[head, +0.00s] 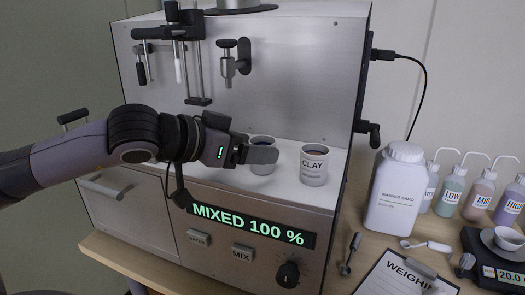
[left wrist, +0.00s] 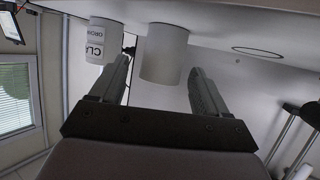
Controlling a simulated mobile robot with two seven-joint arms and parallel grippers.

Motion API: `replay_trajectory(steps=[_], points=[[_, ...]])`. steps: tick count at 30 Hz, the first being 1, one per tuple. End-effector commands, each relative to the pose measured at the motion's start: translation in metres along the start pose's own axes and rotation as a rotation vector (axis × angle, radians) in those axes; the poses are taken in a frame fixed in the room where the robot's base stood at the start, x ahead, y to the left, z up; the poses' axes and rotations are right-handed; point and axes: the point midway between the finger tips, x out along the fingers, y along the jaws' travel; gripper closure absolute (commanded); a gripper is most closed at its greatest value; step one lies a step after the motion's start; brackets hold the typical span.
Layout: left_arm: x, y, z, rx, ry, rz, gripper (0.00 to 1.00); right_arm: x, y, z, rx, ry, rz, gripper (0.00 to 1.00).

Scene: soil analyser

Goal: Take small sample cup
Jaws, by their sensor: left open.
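A small white cup (head: 262,141) with dark contents stands on the analyser's white ledge, its lower part partly hidden by my left gripper (head: 262,154). In the left wrist view this plain white cup (left wrist: 163,55) shows between the two open fingers of the left gripper (left wrist: 160,70), with gaps visible at both sides. A second white cup labelled CLAY (head: 313,166) stands to its right on the same ledge. The CLAY cup also shows left of the fingers in the left wrist view (left wrist: 105,40). My right gripper is not in view.
The analyser (head: 300,50) has overhead fittings, a display reading MIXED 100 %, a MIX button (head: 242,252) and a knob (head: 288,273). To the right are a large white bottle (head: 397,190), several small bottles, a clipboard (head: 405,275), and a scale (head: 500,270) bearing a small dish.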

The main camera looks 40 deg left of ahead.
Motion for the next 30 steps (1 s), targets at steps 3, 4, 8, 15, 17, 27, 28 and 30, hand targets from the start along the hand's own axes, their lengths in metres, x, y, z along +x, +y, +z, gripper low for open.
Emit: replay_trajectory(steps=[3,4,8,15,17,27,28,30], points=[[0.005,-0.001,-0.004,-0.005,0.003,0.002,0.24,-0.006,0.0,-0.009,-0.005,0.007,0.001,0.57],[0.007,0.0,-0.004,-0.005,0.003,0.002,0.24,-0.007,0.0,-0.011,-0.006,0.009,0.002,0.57],[0.018,-0.001,-0.003,-0.005,0.001,0.003,0.24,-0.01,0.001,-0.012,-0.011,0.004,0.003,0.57],[0.039,-0.001,-0.002,-0.004,0.002,0.002,0.24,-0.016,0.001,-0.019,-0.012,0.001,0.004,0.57],[0.043,-0.002,-0.001,-0.003,0.001,0.001,0.24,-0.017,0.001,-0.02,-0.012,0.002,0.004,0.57],[0.05,-0.001,0.001,0.002,-0.001,0.0,0.24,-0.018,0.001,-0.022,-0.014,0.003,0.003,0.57],[0.05,-0.001,0.001,0.002,-0.001,0.0,0.24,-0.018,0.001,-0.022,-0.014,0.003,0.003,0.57],[0.05,-0.001,0.001,0.001,-0.001,0.0,0.41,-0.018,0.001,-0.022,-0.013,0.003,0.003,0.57]])
